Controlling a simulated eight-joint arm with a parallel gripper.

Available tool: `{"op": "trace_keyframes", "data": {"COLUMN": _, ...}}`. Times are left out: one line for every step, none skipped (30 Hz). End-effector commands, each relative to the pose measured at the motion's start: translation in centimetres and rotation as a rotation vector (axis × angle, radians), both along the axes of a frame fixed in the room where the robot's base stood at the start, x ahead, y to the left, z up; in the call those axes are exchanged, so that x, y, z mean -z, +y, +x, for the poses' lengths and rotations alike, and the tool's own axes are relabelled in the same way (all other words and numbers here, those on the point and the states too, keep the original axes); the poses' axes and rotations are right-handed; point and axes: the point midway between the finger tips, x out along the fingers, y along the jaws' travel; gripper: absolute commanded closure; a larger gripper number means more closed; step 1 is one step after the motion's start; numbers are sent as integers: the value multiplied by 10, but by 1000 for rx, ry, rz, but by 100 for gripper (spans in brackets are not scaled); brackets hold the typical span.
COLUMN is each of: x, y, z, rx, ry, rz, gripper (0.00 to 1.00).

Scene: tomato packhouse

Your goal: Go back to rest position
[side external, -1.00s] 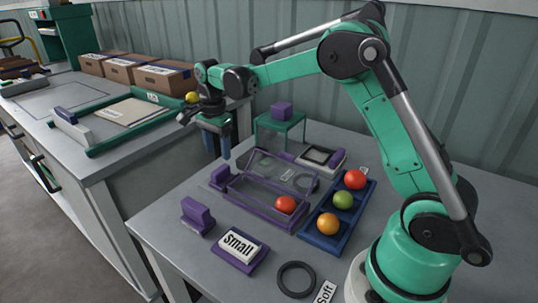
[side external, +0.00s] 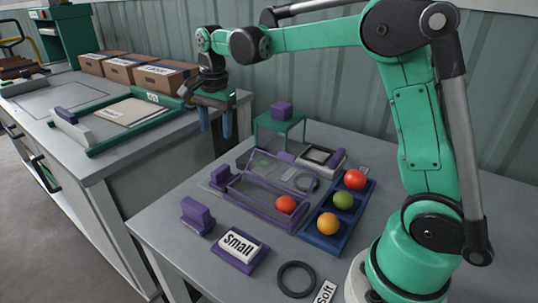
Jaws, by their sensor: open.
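My gripper (side external: 215,122) hangs in the air with its two blue fingers pointing down, apart and empty. It is above the back left of the grey table, to the left of the green stand (side external: 281,125). Below and to its right is a clear purple-edged box (side external: 262,205) with a red tomato (side external: 286,204) inside. To the right of that, a blue tray (side external: 318,240) holds a red tomato (side external: 355,179), a green tomato (side external: 343,200) and an orange tomato (side external: 328,223).
A second bench with cardboard boxes (side external: 165,76) stands at left.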

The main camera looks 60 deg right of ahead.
Motion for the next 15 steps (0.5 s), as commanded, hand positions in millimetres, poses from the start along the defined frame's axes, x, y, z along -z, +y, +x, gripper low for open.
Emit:
{"op": "trace_keyframes", "data": {"x": -7, "y": 5, "z": -11, "rx": -84, "ry": -33, "rz": -12, "gripper": 45}}
{"op": "trace_keyframes", "data": {"x": -11, "y": 9, "z": -17, "rx": -144, "ry": -56, "rz": -21, "gripper": 45}}
{"op": "trace_keyframes", "data": {"x": -16, "y": 13, "z": -25, "rx": -227, "ry": -87, "rz": -37, "gripper": 45}}
{"op": "trace_keyframes", "data": {"x": -18, "y": 16, "z": -32, "rx": -288, "ry": -110, "rz": -50, "gripper": 45}}
{"op": "trace_keyframes", "data": {"x": -21, "y": 19, "z": -38, "rx": -348, "ry": -132, "rz": -64, "gripper": 45}}
{"op": "trace_keyframes", "data": {"x": -23, "y": 23, "z": -47, "rx": -429, "ry": -162, "rz": -85, "gripper": 45}}
{"op": "trace_keyframes", "data": {"x": -24, "y": 26, "z": -54, "rx": -490, "ry": -185, "rz": -102, "gripper": 45}}
{"op": "trace_keyframes", "data": {"x": -25, "y": 28, "z": -61, "rx": -550, "ry": -207, "rz": -121, "gripper": 45}}
{"op": "trace_keyframes", "data": {"x": -25, "y": 32, "z": -71, "rx": -630, "ry": -236, "rz": -147, "gripper": 45}}
{"op": "trace_keyframes", "data": {"x": -24, "y": 34, "z": -78, "rx": -689, "ry": -257, "rz": -167, "gripper": 45}}
{"op": "trace_keyframes", "data": {"x": -23, "y": 36, "z": -85, "rx": -748, "ry": -278, "rz": -189, "gripper": 45}}
{"op": "trace_keyframes", "data": {"x": -21, "y": 39, "z": -94, "rx": -826, "ry": -304, "rz": -221, "gripper": 45}}
{"op": "trace_keyframes", "data": {"x": -19, "y": 41, "z": -100, "rx": -880, "ry": -322, "rz": -245, "gripper": 45}}
{"op": "trace_keyframes", "data": {"x": -17, "y": 43, "z": -106, "rx": -933, "ry": -339, "rz": -269, "gripper": 45}}
{"op": "trace_keyframes", "data": {"x": -13, "y": 45, "z": -113, "rx": -1000, "ry": -362, "rz": -300, "gripper": 45}}
